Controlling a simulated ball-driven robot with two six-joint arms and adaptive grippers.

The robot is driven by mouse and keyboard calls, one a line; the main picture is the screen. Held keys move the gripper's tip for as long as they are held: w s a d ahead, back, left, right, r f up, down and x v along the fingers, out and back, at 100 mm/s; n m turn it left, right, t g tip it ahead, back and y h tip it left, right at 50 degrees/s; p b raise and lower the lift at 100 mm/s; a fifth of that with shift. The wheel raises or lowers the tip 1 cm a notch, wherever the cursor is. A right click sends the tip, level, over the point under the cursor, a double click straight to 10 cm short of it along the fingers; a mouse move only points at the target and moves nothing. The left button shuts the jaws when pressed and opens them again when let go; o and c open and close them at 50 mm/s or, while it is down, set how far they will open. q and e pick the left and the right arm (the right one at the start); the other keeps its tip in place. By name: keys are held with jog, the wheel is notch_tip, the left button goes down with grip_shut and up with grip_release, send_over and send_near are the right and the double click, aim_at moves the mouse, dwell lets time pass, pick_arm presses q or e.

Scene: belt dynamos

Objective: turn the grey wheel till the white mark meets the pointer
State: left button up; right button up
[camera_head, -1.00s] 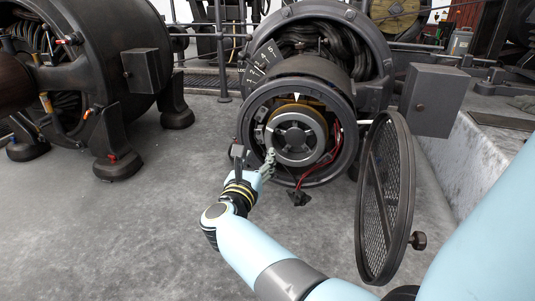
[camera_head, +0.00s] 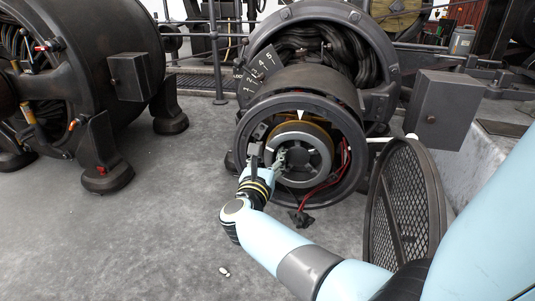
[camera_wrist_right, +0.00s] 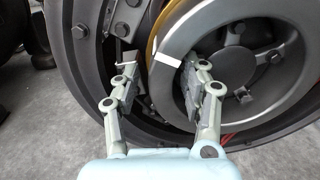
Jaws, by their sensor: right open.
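The grey wheel (camera_head: 325,146) sits inside the round dark housing of the near machine. The pointer (camera_head: 301,115), a white triangle, is at the top of the opening above the wheel. The white mark (camera_wrist_right: 168,60) shows on the wheel's rim in the right wrist view, just beyond and between my fingertips; in the head view it is too small to make out surely. My right gripper (camera_head: 267,160) is open at the wheel's left side. In the right wrist view (camera_wrist_right: 165,80) one finger is outside the rim, the other in front of the wheel's face; contact cannot be told.
A mesh cover (camera_head: 407,205) stands open to the right of the housing. Red wires (camera_head: 325,187) hang inside the opening at lower right. Another dark machine (camera_head: 85,75) stands at the left.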

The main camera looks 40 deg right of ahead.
grip_shut()
dwell(0.3)
